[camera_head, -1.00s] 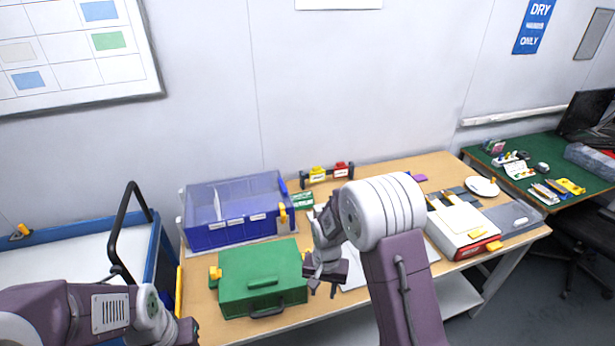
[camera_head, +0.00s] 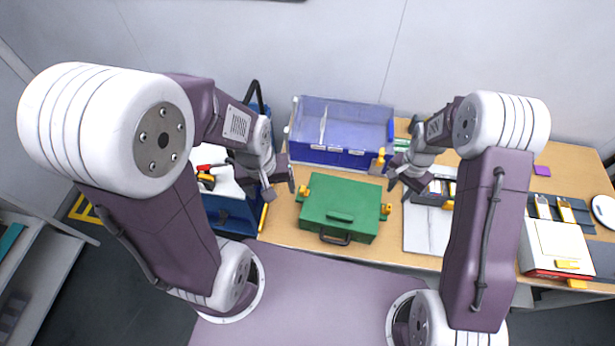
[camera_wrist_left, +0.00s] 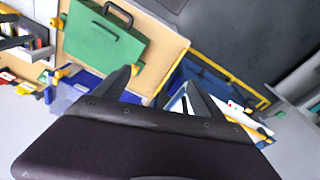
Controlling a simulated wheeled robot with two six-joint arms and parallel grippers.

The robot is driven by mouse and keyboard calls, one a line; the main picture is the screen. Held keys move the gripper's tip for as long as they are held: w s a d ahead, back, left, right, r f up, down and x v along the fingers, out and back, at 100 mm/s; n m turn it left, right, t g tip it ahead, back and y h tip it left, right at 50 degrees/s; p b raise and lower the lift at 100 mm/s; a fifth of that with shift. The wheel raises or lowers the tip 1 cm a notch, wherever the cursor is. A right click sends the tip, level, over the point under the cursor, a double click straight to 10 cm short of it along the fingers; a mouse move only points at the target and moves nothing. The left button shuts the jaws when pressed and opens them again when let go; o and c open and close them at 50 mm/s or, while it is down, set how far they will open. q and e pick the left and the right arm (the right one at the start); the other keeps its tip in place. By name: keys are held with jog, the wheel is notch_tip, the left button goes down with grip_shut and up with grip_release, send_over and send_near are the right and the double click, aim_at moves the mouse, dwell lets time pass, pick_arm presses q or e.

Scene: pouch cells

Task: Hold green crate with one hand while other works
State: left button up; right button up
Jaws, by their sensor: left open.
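The green crate (camera_head: 338,210) is shut and lies on the wooden table, with a dark handle on its front side. Yellow pieces sit at its left and right sides. It also shows in the left wrist view (camera_wrist_left: 103,42), at the upper left. My left gripper (camera_head: 281,190) is open and empty, to the left of the crate and apart from it. Its two fingers (camera_wrist_left: 162,88) show spread in the left wrist view, with nothing between them. My right gripper (camera_head: 399,187) looks open and empty, above the table just right of the crate's back right corner.
A blue bin with a clear upper part (camera_head: 342,130) stands behind the crate. A white sheet (camera_head: 424,232) lies right of it, and a white box (camera_head: 556,247) stands farther right. A blue-sided cart (camera_head: 232,212) is at the left. Bare tabletop (camera_head: 285,230) shows left of the crate.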

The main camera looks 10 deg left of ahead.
pick_arm(q)
jog(key=w+r+n+t, duration=0.1)
jog(key=w+n, duration=0.6)
jog(key=w, duration=0.1)
jog(key=n+g, duration=0.2)
jog(key=n, duration=0.5)
send_over(298, 193)
jog(key=f, duration=1.9)
jog(key=shift+w, duration=0.2)
jog(key=shift+s, duration=0.2)
jog(key=shift+f, duration=0.25)
notch_tip(298, 193, down, 7)
jog(key=shift+w+f, duration=0.15)
jog(key=shift+f, duration=0.7)
jog(key=shift+c, duration=0.3)
grip_shut()
